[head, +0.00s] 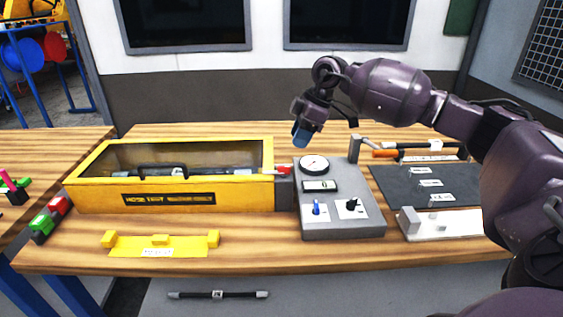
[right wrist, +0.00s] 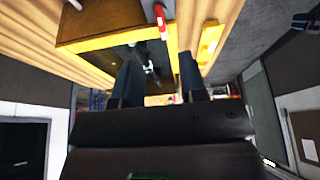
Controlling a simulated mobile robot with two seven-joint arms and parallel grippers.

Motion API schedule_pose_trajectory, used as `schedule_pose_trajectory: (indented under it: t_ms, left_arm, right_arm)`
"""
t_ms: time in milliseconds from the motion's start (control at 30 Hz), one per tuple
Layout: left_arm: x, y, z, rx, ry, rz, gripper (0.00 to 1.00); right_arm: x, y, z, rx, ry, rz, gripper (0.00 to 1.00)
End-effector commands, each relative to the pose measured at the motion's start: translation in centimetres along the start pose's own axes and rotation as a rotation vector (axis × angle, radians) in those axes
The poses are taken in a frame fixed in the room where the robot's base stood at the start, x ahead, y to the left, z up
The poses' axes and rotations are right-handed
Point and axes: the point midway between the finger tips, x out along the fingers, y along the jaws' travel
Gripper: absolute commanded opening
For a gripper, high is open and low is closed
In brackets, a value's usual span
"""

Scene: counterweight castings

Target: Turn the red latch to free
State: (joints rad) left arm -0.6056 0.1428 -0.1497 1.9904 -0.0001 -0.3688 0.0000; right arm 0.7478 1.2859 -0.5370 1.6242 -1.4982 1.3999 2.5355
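The red latch (head: 284,168) sits on a grey block at the right end of the yellow box (head: 150,199), beside the grey control panel (head: 342,230). In the right wrist view the red latch (right wrist: 159,15) is a small red bar near the top edge, beyond the fingertips. My right gripper (head: 302,136) hangs above and slightly right of the latch, apart from it, fingers down. In the right wrist view its two fingers (right wrist: 160,76) stand apart with nothing held between them. My left gripper is not in view.
The yellow box has a clear lid with a dark handle (head: 162,168). The panel carries a gauge, a blue switch and a black knob. A yellow bracket (head: 160,245) lies in front. A dark mat (head: 400,185) and a white fixture (head: 440,223) lie to the right.

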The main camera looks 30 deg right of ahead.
Motion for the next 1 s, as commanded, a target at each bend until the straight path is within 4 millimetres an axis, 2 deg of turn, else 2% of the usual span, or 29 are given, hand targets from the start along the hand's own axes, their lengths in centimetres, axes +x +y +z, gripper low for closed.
schedule_pose_trajectory:
  t_ms: [133,300,500,700,1000]
  left_arm:
    - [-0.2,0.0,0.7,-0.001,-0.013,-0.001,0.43]
    - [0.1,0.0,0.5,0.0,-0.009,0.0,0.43]
    - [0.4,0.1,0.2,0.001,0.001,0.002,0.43]
    - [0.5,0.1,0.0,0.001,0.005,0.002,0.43]
    - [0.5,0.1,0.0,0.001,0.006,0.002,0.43]
  right_arm:
    - [2.6,-0.1,0.0,0.0,0.001,-0.004,0.38]
    - [5.6,-0.1,0.0,0.0,0.002,-0.004,0.38]
    - [8.2,-0.1,0.0,-0.001,0.002,-0.004,0.38]
    - [9.4,-0.1,-0.1,-0.001,0.002,-0.002,0.38]
    - [9.6,-0.1,-0.1,-0.001,0.002,-0.001,0.38]
